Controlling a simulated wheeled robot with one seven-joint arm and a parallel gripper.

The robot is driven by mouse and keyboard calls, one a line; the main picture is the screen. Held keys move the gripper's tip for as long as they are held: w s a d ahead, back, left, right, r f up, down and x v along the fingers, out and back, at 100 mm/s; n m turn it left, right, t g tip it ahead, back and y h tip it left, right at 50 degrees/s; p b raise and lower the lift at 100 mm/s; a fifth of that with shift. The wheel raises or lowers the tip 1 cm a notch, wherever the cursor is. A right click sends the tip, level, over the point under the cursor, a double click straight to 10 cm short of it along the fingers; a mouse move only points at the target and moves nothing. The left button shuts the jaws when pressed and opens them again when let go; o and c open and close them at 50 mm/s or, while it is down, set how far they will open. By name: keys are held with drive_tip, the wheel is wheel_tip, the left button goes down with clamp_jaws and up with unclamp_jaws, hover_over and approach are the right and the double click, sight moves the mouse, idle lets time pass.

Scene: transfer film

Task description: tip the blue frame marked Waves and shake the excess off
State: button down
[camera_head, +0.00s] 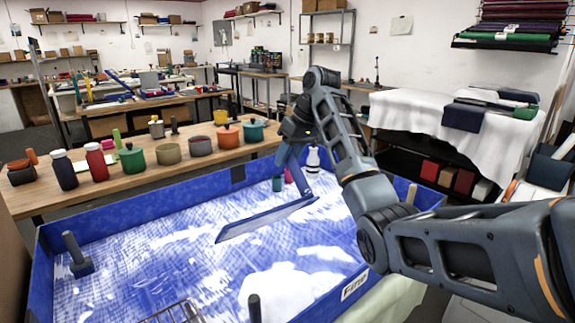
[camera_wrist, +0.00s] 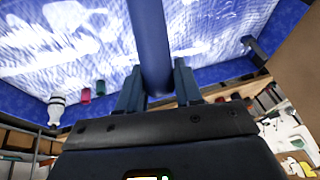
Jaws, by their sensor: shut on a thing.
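My gripper (camera_head: 291,152) is shut on the blue handle of the blue frame (camera_head: 262,219). In the wrist view the handle (camera_wrist: 150,45) stands between the two fingers (camera_wrist: 157,78). No Waves marking is readable from here. The surface below shows blue and white streaks. Whether anything drips from the frame cannot be seen.
A wooden table (camera_head: 150,178) behind the tub holds several jars and pots. A white bottle (camera_head: 313,160) and small cups stand near the far wall.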

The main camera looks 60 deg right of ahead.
drive_tip(key=shift+a+r, duration=0.1)
drive_tip(key=shift+r, duration=0.05)
drive_tip(key=shift+f, duration=1.75)
drive_tip(key=shift+r, duration=1.75)
wheel_tip(320, 180, down, 4)
drive_tip(key=shift+r, duration=0.25)
